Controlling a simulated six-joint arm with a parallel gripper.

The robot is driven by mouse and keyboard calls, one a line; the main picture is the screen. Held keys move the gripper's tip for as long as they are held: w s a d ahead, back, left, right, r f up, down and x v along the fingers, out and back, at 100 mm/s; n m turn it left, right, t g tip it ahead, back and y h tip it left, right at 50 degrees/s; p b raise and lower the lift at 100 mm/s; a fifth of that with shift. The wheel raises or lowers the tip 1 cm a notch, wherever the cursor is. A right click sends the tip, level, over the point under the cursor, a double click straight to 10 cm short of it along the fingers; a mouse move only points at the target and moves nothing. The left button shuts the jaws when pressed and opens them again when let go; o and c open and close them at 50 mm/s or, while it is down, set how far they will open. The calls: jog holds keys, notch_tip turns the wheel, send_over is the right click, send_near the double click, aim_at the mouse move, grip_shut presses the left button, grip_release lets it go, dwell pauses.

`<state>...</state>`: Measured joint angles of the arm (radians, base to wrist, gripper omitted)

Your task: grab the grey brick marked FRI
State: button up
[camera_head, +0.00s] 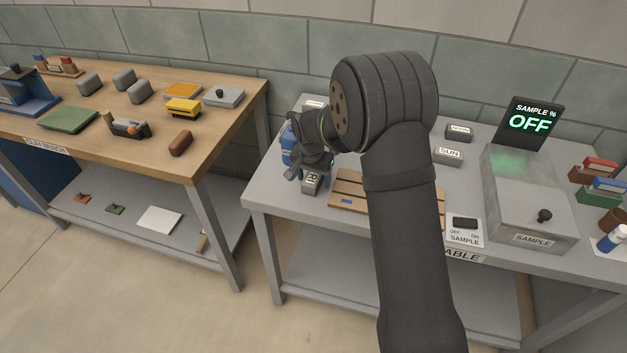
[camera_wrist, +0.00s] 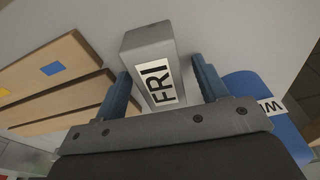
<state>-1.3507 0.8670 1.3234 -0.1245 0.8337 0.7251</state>
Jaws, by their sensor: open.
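The grey brick marked FRI (camera_head: 312,182) stands on the grey table, left of the slatted wooden pallet. In the wrist view the brick (camera_wrist: 149,47) shows its white FRI label facing the camera. My gripper (camera_head: 304,172) is low over the table at the brick. In the wrist view my gripper (camera_wrist: 165,80) is open, with one blue-grey finger on each side of the brick. Small gaps seem to show between fingers and brick; contact cannot be told. The head view hides part of the brick behind my gripper.
A blue object with a white label (camera_wrist: 262,105) lies close beside the right finger. The wooden pallet (camera_head: 347,190) is near on the other side. Grey bricks marked SUN (camera_head: 449,156) and MON (camera_head: 459,133) and a clear SAMPLE box (camera_head: 528,205) stand farther right.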

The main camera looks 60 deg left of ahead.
jog(key=shift+f, duration=0.2)
jog(key=c, duration=1.2)
jog(key=shift+r, duration=0.1)
jog(key=shift+c, duration=0.2)
